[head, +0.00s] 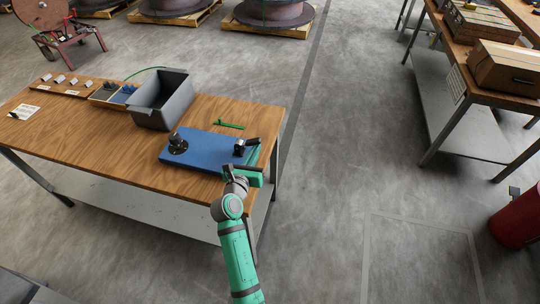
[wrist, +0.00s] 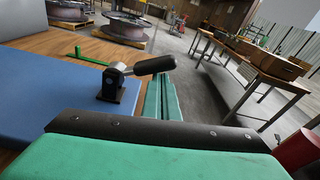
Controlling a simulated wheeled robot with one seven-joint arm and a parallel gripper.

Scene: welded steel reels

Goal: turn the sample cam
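A blue board (head: 208,152) lies on the wooden table near its right end. On its right part stands a small dark block with a black-handled lever (head: 245,145), which looks like the sample cam. In the wrist view the lever's metal shank and thick black grip (wrist: 154,65) point right and slightly up from the block (wrist: 119,88). A dark round fitting (head: 177,144) stands on the board's left part. My gripper (head: 254,166) is at the board's right edge, beside the lever. Its green fingers look apart and empty; whether they touch the handle is hidden.
A grey bin (head: 162,100) stands behind the board, with a green tool (head: 228,124) to its right. Small parts and trays lie further left. Right of the table is open floor, then a bench (head: 470,75) with boxes and a red drum (head: 520,215).

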